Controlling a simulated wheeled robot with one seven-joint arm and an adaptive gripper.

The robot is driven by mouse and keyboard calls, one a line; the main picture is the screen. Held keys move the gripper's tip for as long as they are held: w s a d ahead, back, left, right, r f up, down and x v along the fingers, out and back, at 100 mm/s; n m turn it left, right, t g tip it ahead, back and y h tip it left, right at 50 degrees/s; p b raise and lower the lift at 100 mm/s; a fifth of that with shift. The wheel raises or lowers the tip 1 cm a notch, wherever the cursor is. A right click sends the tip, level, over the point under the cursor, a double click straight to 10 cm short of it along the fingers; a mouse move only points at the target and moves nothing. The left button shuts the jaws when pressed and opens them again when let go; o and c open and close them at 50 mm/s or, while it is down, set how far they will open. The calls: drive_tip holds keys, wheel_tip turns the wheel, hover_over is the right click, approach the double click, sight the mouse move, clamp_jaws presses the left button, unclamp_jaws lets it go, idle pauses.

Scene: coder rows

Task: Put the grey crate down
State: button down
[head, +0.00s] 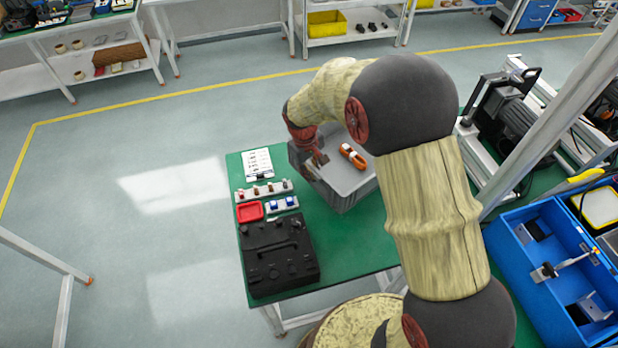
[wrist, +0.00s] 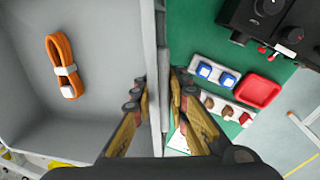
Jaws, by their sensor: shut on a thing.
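The grey crate (head: 352,197) is over the green table in the head view, partly hidden behind my arm. An orange cable bundle (head: 352,156) with a white band lies inside it. My gripper (head: 317,163) is shut on the crate's left wall. In the wrist view the fingers (wrist: 160,95) stand on either side of the wall, with the crate's grey inside (wrist: 100,120) and the orange cable (wrist: 63,65) on the left. I cannot tell whether the crate's bottom touches the table.
The green table (head: 345,258) also bears a black case (head: 278,255), a red tray (head: 250,211), small racks of blue and brown pieces (head: 282,204), and a printed sheet (head: 257,164), all left of the crate. Blue bins (head: 560,270) stand at the right.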

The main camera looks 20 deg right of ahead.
drive_tip(key=w+f, duration=0.3)
drive_tip(key=f, duration=0.1)
drive_tip(key=shift+w, duration=0.25)
drive_tip(key=shift+f+b, duration=0.45)
drive_tip(key=shift+f, duration=1.1)
drive_tip(key=c, duration=1.8)
unclamp_jaws()
drive_tip(key=shift+o, duration=0.3)
